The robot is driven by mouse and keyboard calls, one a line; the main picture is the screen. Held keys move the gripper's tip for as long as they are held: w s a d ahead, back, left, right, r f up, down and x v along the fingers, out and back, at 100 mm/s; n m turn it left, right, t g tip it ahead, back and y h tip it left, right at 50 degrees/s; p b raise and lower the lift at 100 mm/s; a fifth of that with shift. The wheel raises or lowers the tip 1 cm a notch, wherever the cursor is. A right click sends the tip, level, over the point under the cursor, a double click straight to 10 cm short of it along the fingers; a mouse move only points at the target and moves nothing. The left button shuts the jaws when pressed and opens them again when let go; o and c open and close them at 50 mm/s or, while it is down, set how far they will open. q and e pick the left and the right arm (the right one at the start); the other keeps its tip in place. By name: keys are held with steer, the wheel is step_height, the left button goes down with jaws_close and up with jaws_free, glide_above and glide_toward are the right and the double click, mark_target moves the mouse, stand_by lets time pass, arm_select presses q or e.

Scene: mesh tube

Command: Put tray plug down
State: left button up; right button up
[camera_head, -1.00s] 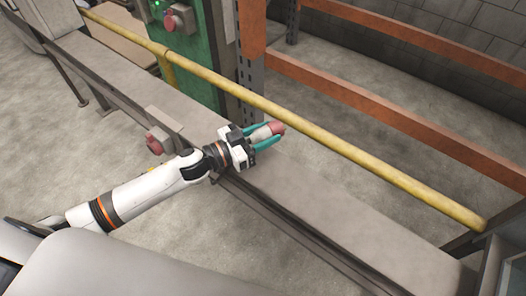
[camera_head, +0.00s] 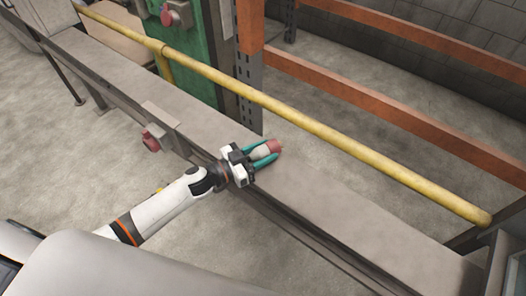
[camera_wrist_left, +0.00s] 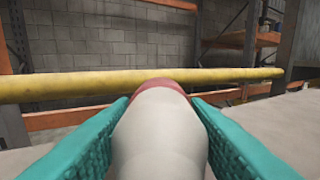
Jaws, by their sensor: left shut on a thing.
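The tray plug (camera_head: 263,152) is a white and red plug, held between the teal fingers of my left gripper (camera_head: 264,153). In the head view it lies over the grey ledge, its red end pointing right. I cannot tell whether it touches the ledge. In the left wrist view the white body of the plug (camera_wrist_left: 160,135) fills the space between both fingers (camera_wrist_left: 160,125), with its red end pointing away. My right gripper is not in view.
A long grey ledge (camera_head: 345,215) runs diagonally, with bare room right of the gripper. A yellow rail (camera_head: 350,150) runs along its far side. A grey socket box with a red plug (camera_head: 152,140) sits on the near side. Orange racks (camera_head: 400,120) stand behind.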

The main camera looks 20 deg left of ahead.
arm_select(q)
steer(key=shift+f+b, duration=0.3)
steer(key=shift+f, duration=0.25)
steer(key=o, duration=1.3)
steer(key=shift+c, duration=0.2)
steer(key=shift+f, duration=0.1)
steer(key=shift+r+p, duration=0.35)
steer(key=shift+r, duration=0.25)
steer(key=v, duration=1.2)
steer(key=shift+a, duration=0.1)
